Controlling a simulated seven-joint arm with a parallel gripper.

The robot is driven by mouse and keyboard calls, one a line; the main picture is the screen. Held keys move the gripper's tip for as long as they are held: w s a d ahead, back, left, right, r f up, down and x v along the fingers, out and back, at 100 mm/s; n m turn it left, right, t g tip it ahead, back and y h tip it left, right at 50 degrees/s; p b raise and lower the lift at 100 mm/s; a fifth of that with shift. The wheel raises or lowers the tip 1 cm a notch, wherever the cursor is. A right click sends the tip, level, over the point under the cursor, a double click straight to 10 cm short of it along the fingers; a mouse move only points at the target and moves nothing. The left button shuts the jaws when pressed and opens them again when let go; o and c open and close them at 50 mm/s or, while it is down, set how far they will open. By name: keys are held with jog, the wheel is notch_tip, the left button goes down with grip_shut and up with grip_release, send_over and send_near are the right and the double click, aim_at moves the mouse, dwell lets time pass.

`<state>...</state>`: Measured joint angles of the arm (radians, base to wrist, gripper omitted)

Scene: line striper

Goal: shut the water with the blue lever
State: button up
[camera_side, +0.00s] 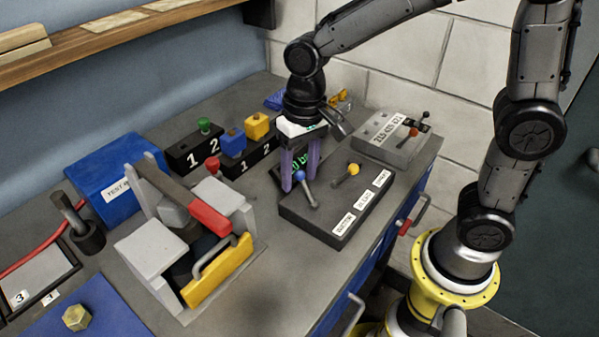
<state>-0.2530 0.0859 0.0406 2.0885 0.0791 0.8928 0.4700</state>
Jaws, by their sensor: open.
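The blue lever (300,176) has a round blue knob on a metal stick. It leans toward the upper left from the top of a dark control box (325,222). My gripper (300,183) points down over the left end of that box. Its two purple fingers are apart, one on each side of the blue knob in the picture. I cannot tell whether the knob is between the fingers or in front of them, or whether they touch it. A yellow-knobbed lever (352,170) stands to the right on the same box. White labels (363,201) run along its front edge.
A grey box with small levers (393,138) stands behind to the right. A press-like fixture with a red handle (208,217) and a yellow handled plate (217,270) stands to the left. Numbered blocks (195,153) sit behind it. The bench front (280,295) is clear.

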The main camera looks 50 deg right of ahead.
jog(key=shift+f, duration=0.25)
grip_shut()
dwell(1.4)
